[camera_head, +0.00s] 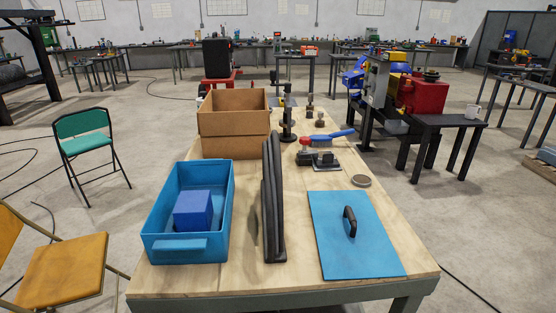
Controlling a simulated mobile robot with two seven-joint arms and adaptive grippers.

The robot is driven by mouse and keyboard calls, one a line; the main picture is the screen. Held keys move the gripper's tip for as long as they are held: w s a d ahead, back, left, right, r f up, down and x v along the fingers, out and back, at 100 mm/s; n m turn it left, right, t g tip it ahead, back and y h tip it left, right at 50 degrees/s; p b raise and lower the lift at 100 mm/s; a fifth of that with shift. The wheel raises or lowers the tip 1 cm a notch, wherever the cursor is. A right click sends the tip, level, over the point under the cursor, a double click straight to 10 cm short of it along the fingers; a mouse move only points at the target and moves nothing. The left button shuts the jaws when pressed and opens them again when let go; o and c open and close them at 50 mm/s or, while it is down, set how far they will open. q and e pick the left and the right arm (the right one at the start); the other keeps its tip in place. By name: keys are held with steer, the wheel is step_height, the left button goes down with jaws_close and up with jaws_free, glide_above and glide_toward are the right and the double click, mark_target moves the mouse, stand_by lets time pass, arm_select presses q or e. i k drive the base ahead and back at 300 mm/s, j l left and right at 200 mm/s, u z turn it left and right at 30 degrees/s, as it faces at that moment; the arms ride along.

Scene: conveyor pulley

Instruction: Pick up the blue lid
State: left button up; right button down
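The blue lid (335,252) is a flat light-blue panel lying on the right front part of the wooden table. A black arched handle (350,221) stands up from it, a little right of its middle. Nothing lies on the lid and all of it shows. An open blue box (158,220) of like colour stands at the left front of the table, with a darker blue block (193,210) inside. Neither of my grippers shows in the head view.
Upright dark panels (273,205) stand between box and lid. A cardboard box (235,146) stands behind the blue box. A red-and-blue tool (322,140) and a small round disc (361,181) lie behind the lid. Bare wood (385,200) shows right of the lid.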

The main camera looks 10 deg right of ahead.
mark_target(353, 242)
steer(key=k+l, duration=0.1)
steer(key=l, duration=0.35)
steer(key=k+l, duration=0.1)
steer(key=l, duration=0.3)
steer(key=k+l+z, duration=0.1)
steer(key=l, duration=0.35)
